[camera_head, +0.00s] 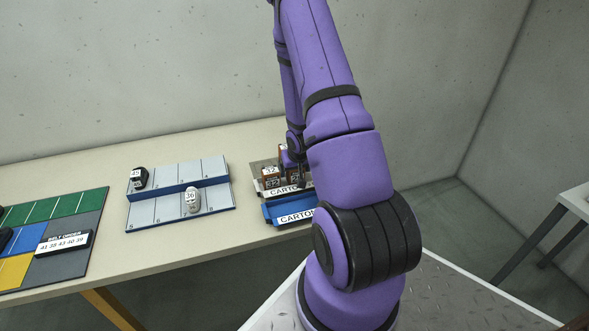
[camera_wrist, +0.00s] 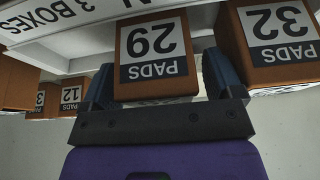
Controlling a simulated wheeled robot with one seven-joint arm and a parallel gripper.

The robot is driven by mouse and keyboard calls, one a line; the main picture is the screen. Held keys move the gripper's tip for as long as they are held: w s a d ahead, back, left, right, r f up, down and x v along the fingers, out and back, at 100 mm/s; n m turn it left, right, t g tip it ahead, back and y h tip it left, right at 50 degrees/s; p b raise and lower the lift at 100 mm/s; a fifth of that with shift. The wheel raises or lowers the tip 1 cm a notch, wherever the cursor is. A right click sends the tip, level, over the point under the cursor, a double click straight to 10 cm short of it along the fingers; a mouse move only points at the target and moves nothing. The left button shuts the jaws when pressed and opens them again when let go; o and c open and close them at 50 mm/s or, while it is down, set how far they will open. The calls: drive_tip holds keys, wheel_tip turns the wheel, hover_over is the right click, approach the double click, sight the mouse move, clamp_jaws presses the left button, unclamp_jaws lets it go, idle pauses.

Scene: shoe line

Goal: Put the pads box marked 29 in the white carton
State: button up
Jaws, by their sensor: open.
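The brown pads box marked 29 (camera_wrist: 152,52) is in the wrist view, its label upside down. My gripper (camera_wrist: 160,82) is open, one finger on each side of this box; I cannot tell whether they touch it. In the head view my gripper (camera_head: 291,161) is among small brown boxes (camera_head: 270,176) at the back right of the table, partly hidden by my arm. The pale carton (camera_head: 257,167) there has a white "CARTO…" label and its right part is hidden. I cannot pick out box 29 in the head view.
A pads box marked 32 (camera_wrist: 270,40) stands close right of the fingers. Box 12 (camera_wrist: 72,97) and others are at the left. A blue carton (camera_head: 283,210) is in front of the pale one. A stepped rack (camera_head: 165,205) stands left on the table (camera_head: 110,235).

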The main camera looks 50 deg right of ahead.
drive_tip(key=s+a+r+n, duration=0.1)
drive_tip(key=a+r, duration=0.5)
drive_tip(key=r, duration=0.5)
drive_tip(key=s+a+r+n, duration=0.15)
drive_tip(key=a+r, duration=0.35)
drive_tip(key=r, duration=0.6)
drive_tip(key=s+a+r, duration=0.2)
drive_tip(key=a+r, duration=0.4)
drive_tip(key=r, duration=0.5)
drive_tip(key=s+a+r+n+t+y, duration=0.1)
drive_tip(key=s+a+r+n, duration=0.3)
drive_tip(key=s+a+r, duration=0.6)
drive_tip(key=s+a+y, duration=0.1)
drive_tip(key=s+a, duration=0.3)
drive_tip(key=shift+r, duration=0.3)
drive_tip(key=shift+s, duration=0.1)
